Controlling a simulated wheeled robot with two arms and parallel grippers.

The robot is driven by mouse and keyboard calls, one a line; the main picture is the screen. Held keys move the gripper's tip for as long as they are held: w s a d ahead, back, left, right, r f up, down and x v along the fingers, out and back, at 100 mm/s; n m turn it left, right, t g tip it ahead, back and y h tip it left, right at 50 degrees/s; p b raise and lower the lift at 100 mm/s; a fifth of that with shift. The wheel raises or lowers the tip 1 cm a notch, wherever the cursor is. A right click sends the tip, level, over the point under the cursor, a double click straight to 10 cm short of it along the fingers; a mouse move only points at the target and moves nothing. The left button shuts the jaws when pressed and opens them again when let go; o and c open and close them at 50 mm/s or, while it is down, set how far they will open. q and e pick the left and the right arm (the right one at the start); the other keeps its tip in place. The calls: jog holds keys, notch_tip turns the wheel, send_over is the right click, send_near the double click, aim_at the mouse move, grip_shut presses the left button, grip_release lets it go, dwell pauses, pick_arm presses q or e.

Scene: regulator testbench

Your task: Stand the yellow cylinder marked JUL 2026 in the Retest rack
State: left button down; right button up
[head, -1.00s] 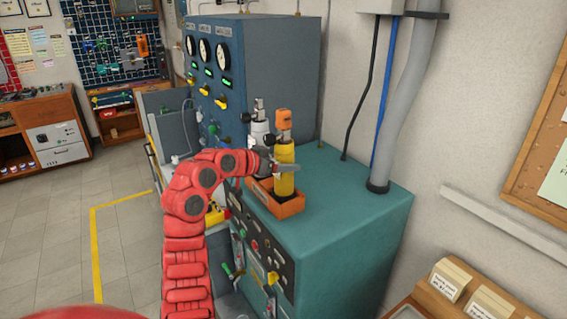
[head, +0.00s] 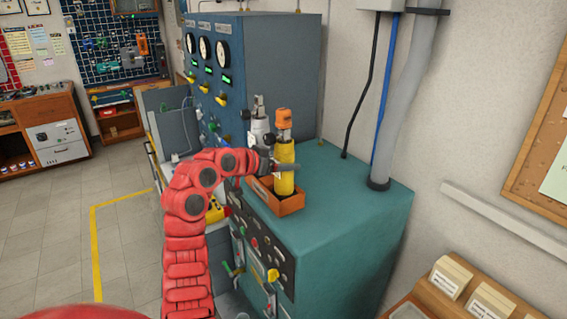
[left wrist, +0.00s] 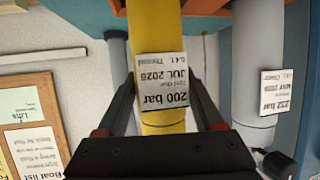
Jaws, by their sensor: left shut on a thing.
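The yellow cylinder (head: 284,181) with an orange top stands upright at the orange-brown rack (head: 291,208) on the teal cabinet. Its lower end overlaps the rack; I cannot tell whether it touches the rack's floor. My left gripper (head: 283,167) is shut around the cylinder's body. In the left wrist view the yellow cylinder (left wrist: 155,30) sits between my left gripper's fingers (left wrist: 158,122). Its upside-down label (left wrist: 164,82) reads 200 bar and JUL; the year's last digit is blurred. I cannot read a name on the rack. My right gripper is out of view.
A pale cylinder (head: 259,132) stands just behind the yellow one; its label in the left wrist view (left wrist: 276,92) reads 232 bar. A blue gauge panel (head: 225,70) rises behind. The teal top (head: 340,205) is clear to the right, up to a grey pipe (head: 385,150).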

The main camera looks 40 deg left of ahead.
pick_arm(q)
grip_release()
jog(key=shift+s, duration=0.1)
jog(key=shift+f, duration=0.1)
jog(key=shift+s, duration=0.1)
jog(key=b+v, duration=0.5)
jog(key=v, duration=1.2)
jog(key=shift+b, duration=0.35)
